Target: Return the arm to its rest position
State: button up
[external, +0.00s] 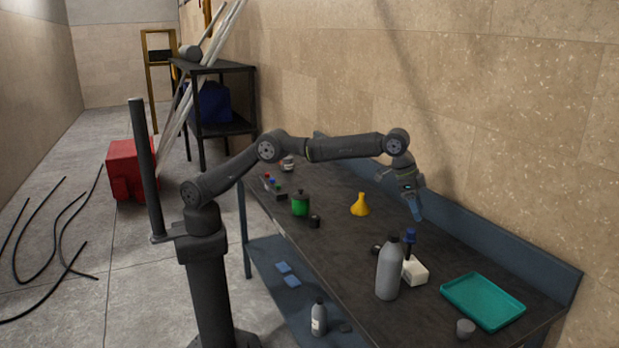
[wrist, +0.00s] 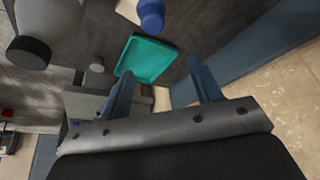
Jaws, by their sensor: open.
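My gripper (external: 416,208) hangs from my outstretched arm above the dark workbench (external: 340,240), pointing down. In the wrist view its two blue fingers (wrist: 165,85) are spread apart with nothing between them. Below and near it in the external view stands a blue-capped item (external: 410,236) by a white block (external: 414,271). A grey bottle (external: 389,270) stands in front of them. The gripper looks apart from all of these.
A teal tray (external: 483,302) lies at the bench's right end, with a small grey cup (external: 465,328) beside it. A yellow funnel (external: 360,205) and green container (external: 300,204) stand further left. The blue backboard (external: 500,246) edges the bench along the wall.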

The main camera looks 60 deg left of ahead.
jog(key=w+a+n+y, duration=0.15)
jog(key=w+a, duration=0.45)
jog(key=a, duration=0.6)
jog(key=w+a+n+t, duration=0.1)
jog(key=w+a+n, duration=0.2)
jog(key=w+a, duration=0.7)
jog(key=w+a+n+y, duration=0.1)
jog(key=w+a+n, duration=0.15)
jog(key=a, duration=1.25)
jog(key=s+a+n+y, duration=0.1)
jog(key=s+a+n, duration=0.1)
jog(key=a, duration=1.8)
jog(key=s+a+f+n+y, duration=0.1)
jog(key=a+n, duration=0.3)
jog(key=a, duration=1.6)
jog(key=shift+s+n, duration=0.3)
jog(key=shift+s, duration=0.15)
jog(key=shift+y, duration=0.25)
